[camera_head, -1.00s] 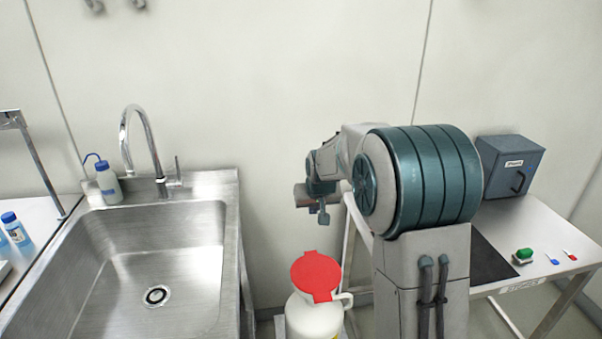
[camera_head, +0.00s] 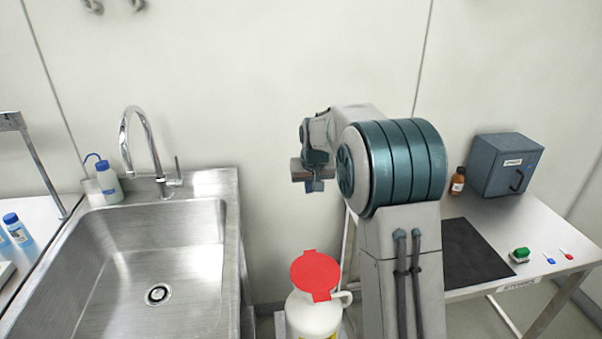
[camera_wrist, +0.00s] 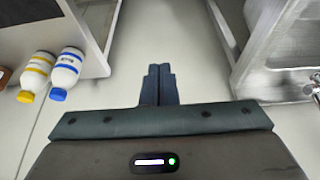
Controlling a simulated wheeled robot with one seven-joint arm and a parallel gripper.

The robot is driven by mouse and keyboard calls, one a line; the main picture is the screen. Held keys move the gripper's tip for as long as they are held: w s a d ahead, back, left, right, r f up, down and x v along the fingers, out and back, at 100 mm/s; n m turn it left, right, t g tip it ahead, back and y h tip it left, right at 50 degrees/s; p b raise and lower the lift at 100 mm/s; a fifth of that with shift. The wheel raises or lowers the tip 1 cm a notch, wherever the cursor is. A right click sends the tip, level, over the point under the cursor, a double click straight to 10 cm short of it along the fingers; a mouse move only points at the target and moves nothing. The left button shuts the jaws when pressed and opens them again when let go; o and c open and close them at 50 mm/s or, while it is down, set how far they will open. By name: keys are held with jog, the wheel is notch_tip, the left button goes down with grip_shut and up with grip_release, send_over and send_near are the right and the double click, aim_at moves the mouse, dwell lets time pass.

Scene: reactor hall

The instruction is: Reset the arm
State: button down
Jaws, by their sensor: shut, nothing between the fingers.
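My gripper (camera_wrist: 159,72) shows in the wrist view with its two dark fingers together and nothing between them. Below the fingers in that view is bare floor. In the head view my arm stands in front of the right-hand table, raised and bent, with its end (camera_head: 314,185) pointing down left of the big teal joint. It hangs in the air above and behind the white jug (camera_head: 314,314) with a red lid, apart from it as far as I can tell.
A steel sink (camera_head: 150,262) with a tap is on the left. The steel table (camera_head: 540,235) on the right holds a blue-grey box (camera_head: 500,166), a brown bottle (camera_head: 458,181), a black mat (camera_head: 470,255) and small coloured items. Two white bottles (camera_wrist: 65,74) show in the wrist view.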

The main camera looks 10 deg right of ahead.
jog(key=s+r+g, duration=0.1)
jog(key=s+r, duration=0.1)
jog(key=s, duration=3.6)
